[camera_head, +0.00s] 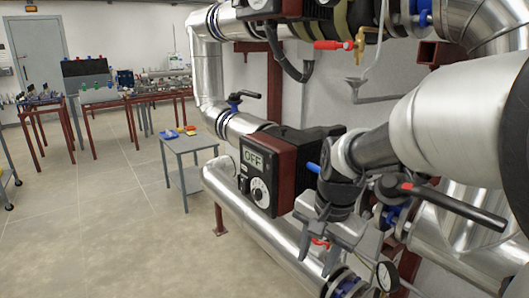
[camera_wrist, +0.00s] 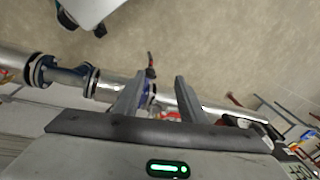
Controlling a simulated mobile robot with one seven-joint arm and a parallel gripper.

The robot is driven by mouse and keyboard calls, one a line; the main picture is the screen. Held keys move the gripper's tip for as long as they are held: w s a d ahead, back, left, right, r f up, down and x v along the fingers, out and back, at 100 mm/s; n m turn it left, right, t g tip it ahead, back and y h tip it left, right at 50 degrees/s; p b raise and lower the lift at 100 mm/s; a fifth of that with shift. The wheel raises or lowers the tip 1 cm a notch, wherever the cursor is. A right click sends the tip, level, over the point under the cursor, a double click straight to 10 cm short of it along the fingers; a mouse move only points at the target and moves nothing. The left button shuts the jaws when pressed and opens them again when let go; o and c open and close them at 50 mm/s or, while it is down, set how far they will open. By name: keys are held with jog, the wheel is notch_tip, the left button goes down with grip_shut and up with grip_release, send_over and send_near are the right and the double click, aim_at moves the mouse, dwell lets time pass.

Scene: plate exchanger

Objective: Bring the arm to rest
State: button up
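My gripper (camera_head: 317,265) is in the lower right of the head view, at the end of my arm, which reaches in from the right. Its fingers point down in front of the silver pipework. In the wrist view, the two grey fingers of my gripper (camera_wrist: 157,98) stand apart with nothing held between them. A silver pipe with blue valve parts (camera_wrist: 105,88) runs behind the fingers and is partly hidden by them. I cannot tell the exact gap between fingers and pipe.
A dark red pump with an "OFF" display (camera_head: 262,175) sits left of my gripper. A lower silver pipe (camera_head: 250,215), a pressure gauge (camera_head: 387,277) and a black-handled valve (camera_head: 455,205) are close by. A small grey table (camera_head: 190,143) stands farther left. Open floor (camera_head: 110,225) lies at left.

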jog(key=s+d+r+n+t+h, duration=0.1)
jog(key=s+d+r+n+t, duration=0.1)
jog(key=s+r+n, duration=0.35)
jog(key=s+d+r+n+t, duration=0.1)
jog(key=s+r+n+t, duration=0.15)
jog(key=s, duration=0.65)
notch_tip(320, 180, up, 23)
jog(key=p, duration=2.4)
jog(key=shift+r+g, duration=0.2)
jog(key=shift+g, duration=0.25)
